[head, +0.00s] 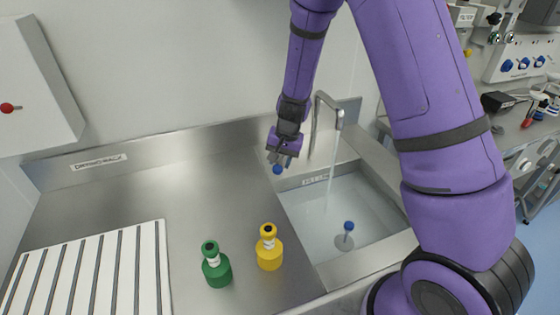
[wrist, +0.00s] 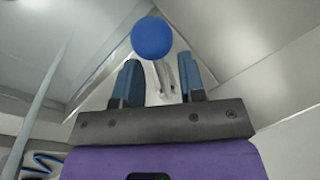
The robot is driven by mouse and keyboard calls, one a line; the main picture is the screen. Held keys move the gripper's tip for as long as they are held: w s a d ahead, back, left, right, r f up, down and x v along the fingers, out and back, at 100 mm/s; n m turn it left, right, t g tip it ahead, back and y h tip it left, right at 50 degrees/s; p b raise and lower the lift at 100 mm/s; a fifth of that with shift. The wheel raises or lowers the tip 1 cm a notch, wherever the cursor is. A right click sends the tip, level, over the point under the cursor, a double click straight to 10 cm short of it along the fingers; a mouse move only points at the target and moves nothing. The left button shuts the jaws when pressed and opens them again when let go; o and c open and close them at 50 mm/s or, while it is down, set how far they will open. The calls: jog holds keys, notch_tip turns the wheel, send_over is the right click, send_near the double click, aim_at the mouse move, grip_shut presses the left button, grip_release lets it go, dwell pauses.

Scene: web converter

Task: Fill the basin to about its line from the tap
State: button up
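The metal basin (head: 397,246) is sunk into the counter at the right and holds clear water (head: 318,220). A label (head: 317,180) is on its far wall; its print is too small to read surely. The tap (head: 316,125) arches over the basin, and a thin stream falls from its spout. A blue knob (head: 278,169) on the tap's left side is just below my gripper (head: 281,158). In the wrist view, the blue knob (wrist: 152,38) on a grey lever shows beyond my gripper's parted fingers (wrist: 160,80). My gripper is open; I cannot tell whether it touches the lever.
A blue-knobbed piece (head: 348,230) stands in the basin. A green bottle (head: 216,268) and a yellow bottle (head: 269,250) stand on the steel counter (head: 160,195), left of the basin. A ribbed white drainboard (head: 158,270) lies at the left.

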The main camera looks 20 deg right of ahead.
jog(key=shift+a+f, duration=0.1)
jog(key=shift+f, duration=0.25)
jog(key=shift+c, duration=0.5)
grip_shut()
jog(key=shift+s+d+n+g, duration=0.25)
jog(key=shift+d+n, duration=0.65)
jog(key=shift+n, duration=0.55)
jog(key=shift+s+d+n+g, duration=0.1)
jog(key=shift+d+n+g, duration=0.15)
jog(key=shift+d+n, duration=0.9)
jog(key=shift+a+n, duration=0.3)
jog(key=shift+o, duration=0.5)
grip_release()
